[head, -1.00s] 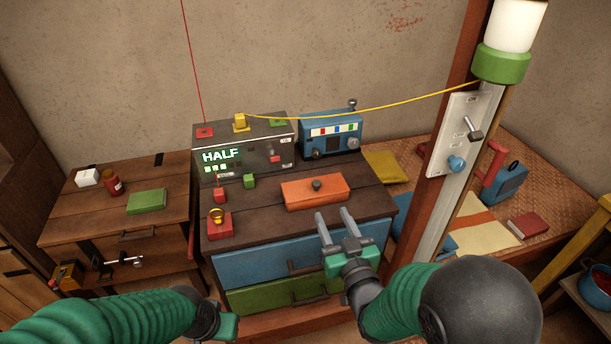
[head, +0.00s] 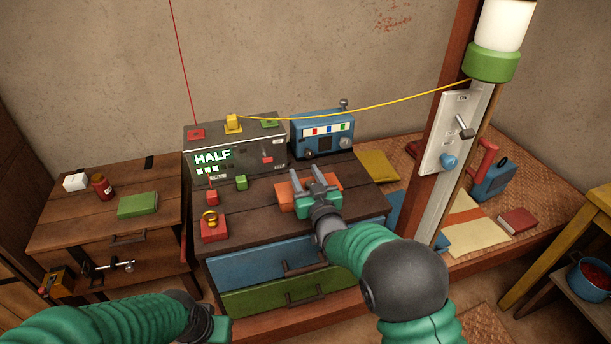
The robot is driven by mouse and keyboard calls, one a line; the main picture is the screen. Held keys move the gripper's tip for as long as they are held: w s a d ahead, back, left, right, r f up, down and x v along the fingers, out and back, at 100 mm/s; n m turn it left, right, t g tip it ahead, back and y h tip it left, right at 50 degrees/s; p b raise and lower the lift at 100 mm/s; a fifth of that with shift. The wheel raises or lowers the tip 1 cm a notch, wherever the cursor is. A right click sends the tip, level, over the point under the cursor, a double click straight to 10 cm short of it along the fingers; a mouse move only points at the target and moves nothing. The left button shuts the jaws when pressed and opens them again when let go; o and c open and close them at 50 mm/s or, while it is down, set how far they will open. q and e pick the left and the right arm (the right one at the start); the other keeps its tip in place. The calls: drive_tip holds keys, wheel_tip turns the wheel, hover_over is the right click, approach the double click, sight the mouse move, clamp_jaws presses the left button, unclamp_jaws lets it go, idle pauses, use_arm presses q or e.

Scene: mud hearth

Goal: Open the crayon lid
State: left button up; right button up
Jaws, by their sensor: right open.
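An orange box (head: 287,196) lies on the dark wooden top of the drawer chest; it looks like the crayon box, and no open gap shows. My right gripper (head: 308,179) is over the box, with its two fingers apart and pointing toward the back. The gripper hides the middle of the box and its dark knob, so I cannot tell whether the fingers are around the knob or touching it. My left gripper (head: 222,328) is low at the bottom edge, in front of the chest; its fingers are not clear.
Behind the box stand a grey panel reading HALF (head: 238,150) and a blue radio (head: 322,136). A red block with a yellow ring (head: 212,227) and small red and green blocks are to the left. A post with a switch plate (head: 452,133) rises at right.

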drive_tip(key=shift+d, duration=0.1)
clamp_jaws()
idle(1.2)
